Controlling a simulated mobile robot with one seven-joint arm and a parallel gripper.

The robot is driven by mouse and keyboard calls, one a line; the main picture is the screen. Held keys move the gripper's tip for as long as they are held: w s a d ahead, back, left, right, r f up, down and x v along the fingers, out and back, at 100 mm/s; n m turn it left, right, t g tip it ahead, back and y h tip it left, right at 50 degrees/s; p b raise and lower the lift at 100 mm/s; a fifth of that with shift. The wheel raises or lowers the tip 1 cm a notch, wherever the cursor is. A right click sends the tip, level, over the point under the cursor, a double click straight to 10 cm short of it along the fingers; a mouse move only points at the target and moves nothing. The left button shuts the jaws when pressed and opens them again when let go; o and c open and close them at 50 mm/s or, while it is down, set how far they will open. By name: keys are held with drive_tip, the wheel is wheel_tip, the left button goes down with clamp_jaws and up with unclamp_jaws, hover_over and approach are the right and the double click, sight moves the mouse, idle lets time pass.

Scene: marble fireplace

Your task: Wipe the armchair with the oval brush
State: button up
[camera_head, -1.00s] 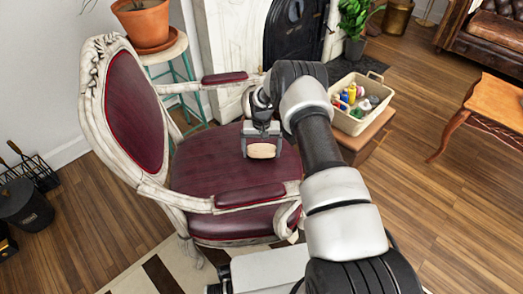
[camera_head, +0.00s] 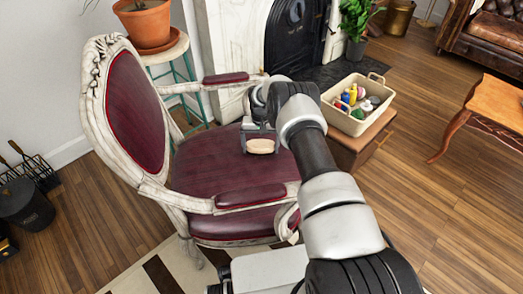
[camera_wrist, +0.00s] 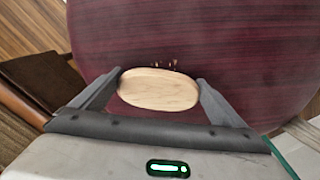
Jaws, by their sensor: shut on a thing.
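The armchair (camera_head: 225,165) has a carved whitish frame and dark red upholstery; it stands left of centre in the head view. Its red seat fills much of the wrist view (camera_wrist: 230,50). My gripper (camera_head: 261,142) is over the front right part of the seat. It is shut on the oval brush (camera_wrist: 159,89), which has a pale wooden top and also shows in the head view (camera_head: 262,146). The brush's underside is hidden, so I cannot tell whether it touches the seat. Several small brown specks (camera_wrist: 165,65) lie on the seat just beyond the brush.
A cream basket (camera_head: 347,116) with several bottles stands on a brown box right of the chair. A potted plant (camera_head: 143,22) sits on a teal-legged stool behind the chair. The fireplace (camera_head: 262,40) is at the back. Open wooden floor lies to the right.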

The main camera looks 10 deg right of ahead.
sight(264, 168)
drive_tip(key=shift+f, duration=0.1)
drive_tip(key=shift+s+p, duration=0.3)
drive_tip(key=shift+p, duration=0.35)
drive_tip(key=shift+s+p, duration=0.7)
drive_tip(key=shift+p, duration=0.1)
drive_tip(key=shift+s+f+p, duration=0.25)
drive_tip(key=shift+s+p, duration=0.45)
drive_tip(key=shift+s, duration=0.25)
drive_tip(key=shift+s+d+r+p, duration=0.1)
drive_tip(key=shift+s+r+p, duration=0.1)
drive_tip(key=shift+s+p, duration=0.85)
drive_tip(key=shift+c, duration=0.4)
drive_tip(key=shift+s+f+p, duration=0.2)
drive_tip(key=shift+s+p, duration=0.35)
drive_tip(key=shift+s, duration=0.25)
drive_tip(key=shift+w+r+p, duration=0.15)
drive_tip(key=shift+r+p, duration=0.45)
drive_tip(key=shift+r, duration=0.8)
drive_tip(key=shift+w+r+p, duration=0.1)
drive_tip(key=shift+r+p, duration=0.45)
drive_tip(key=shift+r, duration=1.25)
